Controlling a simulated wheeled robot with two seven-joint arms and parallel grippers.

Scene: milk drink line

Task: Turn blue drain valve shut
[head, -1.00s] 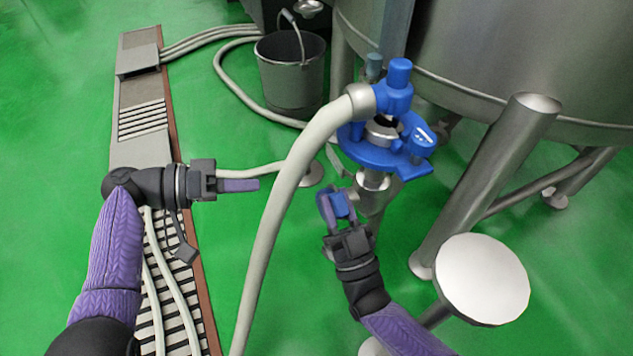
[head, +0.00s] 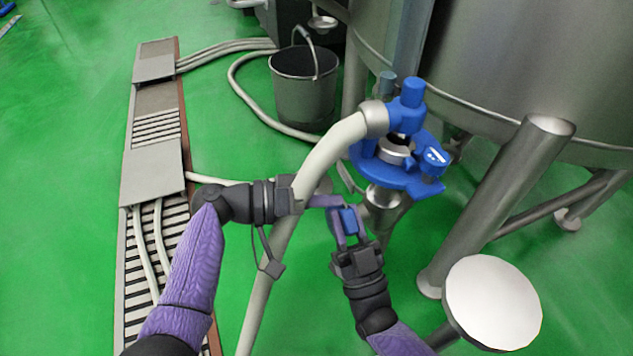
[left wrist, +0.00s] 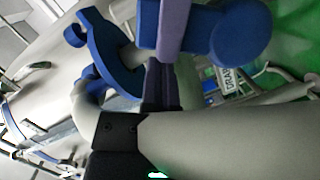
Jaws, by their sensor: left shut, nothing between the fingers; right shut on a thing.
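The blue drain valve handle (head: 348,219) is below the tank fitting, between the purple fingers of my right gripper (head: 348,225). In the left wrist view the blue handle (left wrist: 240,32) is large and close, with a purple right finger across it. My left gripper (head: 326,201) is shut and empty, its tips beside the handle; I cannot tell if they touch it. Its fingers also show in the left wrist view (left wrist: 160,85). A "DRAIN" tag (left wrist: 228,80) hangs behind the handle. The valve body is mostly hidden.
A thick pale hose (head: 318,165) runs from the blue elbow fitting (head: 407,105) down past my left gripper. A blue collar (head: 410,183) sits above the handle. A steel tank (head: 530,70), its leg (head: 490,210) and a round white disc (head: 493,303) stand right. A bucket (head: 303,95) is behind.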

